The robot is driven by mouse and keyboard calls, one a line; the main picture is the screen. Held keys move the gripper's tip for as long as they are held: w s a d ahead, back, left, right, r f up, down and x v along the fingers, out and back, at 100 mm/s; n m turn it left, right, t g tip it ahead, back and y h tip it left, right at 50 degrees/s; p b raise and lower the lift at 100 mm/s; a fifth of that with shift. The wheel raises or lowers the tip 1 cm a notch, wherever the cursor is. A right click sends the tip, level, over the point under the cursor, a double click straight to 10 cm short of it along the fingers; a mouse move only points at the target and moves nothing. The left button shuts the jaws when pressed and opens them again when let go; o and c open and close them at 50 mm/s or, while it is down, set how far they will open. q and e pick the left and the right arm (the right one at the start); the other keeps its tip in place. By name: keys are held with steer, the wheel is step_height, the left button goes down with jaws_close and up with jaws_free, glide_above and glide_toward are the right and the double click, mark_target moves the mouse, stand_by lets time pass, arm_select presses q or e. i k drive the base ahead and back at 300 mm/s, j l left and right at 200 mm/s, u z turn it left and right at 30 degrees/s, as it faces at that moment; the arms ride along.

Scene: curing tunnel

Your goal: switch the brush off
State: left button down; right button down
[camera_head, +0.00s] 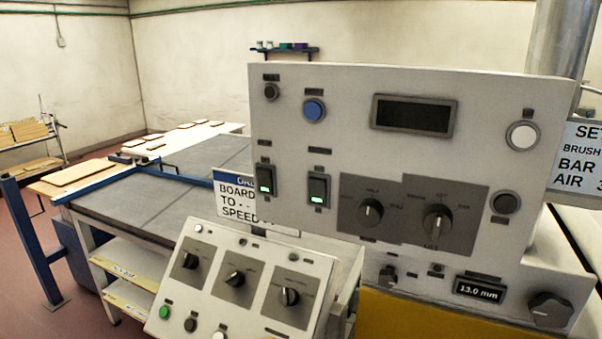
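A light grey upright control panel (285,125) fills the right half of the head view. Two black rocker switches stand side by side at its lower left: the left rocker (265,180) and the right rocker (318,190). Each shows a green lit patch in its lower part. To their right are two rotary knobs, the smaller knob (370,213) and the larger knob (437,223), on dark plates. The labels are too small to read, so I cannot tell which control is the brush's. Neither of my grippers is in view.
A sloped lower panel (215,240) with three knobs and several buttons stands in front, lower left. A sign (580,165) mentioning BRUSH stands right; tables (130,205) stand left.

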mark_target(265, 183)
steer(key=j+z, duration=0.2)
steer(key=j, duration=0.2)
steer(key=k+j+z, duration=0.15)
steer(key=j, duration=0.2)
steer(key=j+z, duration=0.2)
steer(key=j, duration=0.15)
steer(key=k+j+z, duration=0.2)
steer(key=j, duration=0.15)
